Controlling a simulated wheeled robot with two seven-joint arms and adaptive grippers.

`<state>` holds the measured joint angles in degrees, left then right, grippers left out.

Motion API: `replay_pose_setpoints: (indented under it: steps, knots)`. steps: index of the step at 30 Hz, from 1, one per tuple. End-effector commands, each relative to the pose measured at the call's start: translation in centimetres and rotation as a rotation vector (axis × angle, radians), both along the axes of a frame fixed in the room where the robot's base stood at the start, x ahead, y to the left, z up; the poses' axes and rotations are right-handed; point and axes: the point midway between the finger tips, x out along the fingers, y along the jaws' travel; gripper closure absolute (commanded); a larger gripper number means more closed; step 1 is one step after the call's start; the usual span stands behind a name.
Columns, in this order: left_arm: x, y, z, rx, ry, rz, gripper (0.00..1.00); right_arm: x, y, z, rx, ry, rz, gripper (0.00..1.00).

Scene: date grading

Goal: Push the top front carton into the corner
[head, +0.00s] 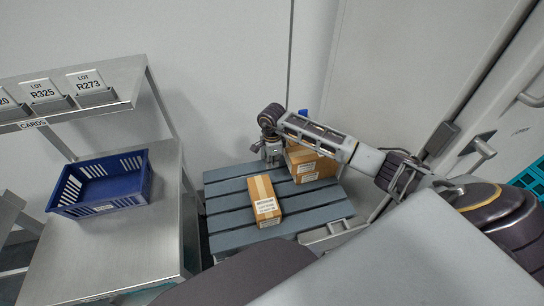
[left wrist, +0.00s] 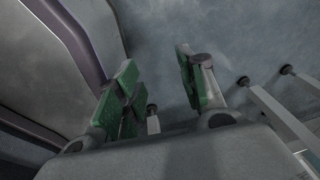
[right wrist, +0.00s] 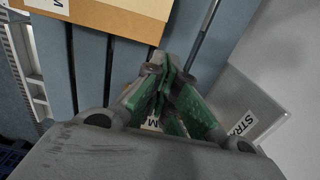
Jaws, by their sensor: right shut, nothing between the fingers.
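A brown carton (head: 297,154) sits on top of another carton (head: 318,170) at the back right of the slatted grey-blue pallet (head: 225,188). My right arm partly hides this stack. A single carton (head: 264,198) with a white label lies nearer on the pallet. My right gripper (head: 270,157) points down just left of the stack, shut and empty; contact with the cartons cannot be told. In the right wrist view its fingertips (right wrist: 165,68) meet below a carton (right wrist: 105,15). My left gripper (left wrist: 155,72) is open and empty in the left wrist view.
A blue crate (head: 101,184) stands on the steel table (head: 130,240) at left, under a shelf (head: 70,112) with lot cards. Pale walls stand behind the pallet. Bare slats lie left of the single carton. In the right wrist view a labelled grey surface (right wrist: 243,90) is at right.

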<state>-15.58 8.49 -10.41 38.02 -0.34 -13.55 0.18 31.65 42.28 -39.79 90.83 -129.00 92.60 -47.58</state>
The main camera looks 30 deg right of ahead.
Motion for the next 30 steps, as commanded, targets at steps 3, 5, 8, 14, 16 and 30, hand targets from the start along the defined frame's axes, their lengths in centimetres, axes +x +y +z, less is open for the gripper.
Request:
replay_pose_setpoints:
  steps: [3, 5, 8, 14, 16, 30]
  knots:
    - [-0.9, 0.1, -0.1, 0.001, 0.01, 0.0, 0.6, 0.0, 0.0, -1.7, 0.001, 0.002, -0.002, 1.0]
    - [-1.2, 0.2, -0.1, 0.002, 0.014, 0.0, 0.6, -0.1, 0.0, -2.5, 0.001, 0.003, -0.001, 1.0]
    - [-1.7, 0.2, 0.1, 0.002, 0.018, -0.001, 0.6, -0.2, -0.8, -2.9, -0.002, 0.0, -0.003, 1.0]
    - [-3.0, 0.8, 0.1, 0.008, 0.033, -0.001, 0.6, -0.7, -2.8, -2.9, -0.001, 0.0, -0.002, 1.0]
    - [-3.3, 1.0, 0.1, 0.011, 0.038, -0.001, 0.6, -0.8, -3.2, -2.9, -0.001, 0.001, -0.001, 1.0]
    - [-1.2, 1.0, 0.4, 0.009, 0.007, -0.003, 0.6, -0.9, -3.9, -2.9, -0.001, 0.0, 0.0, 1.0]
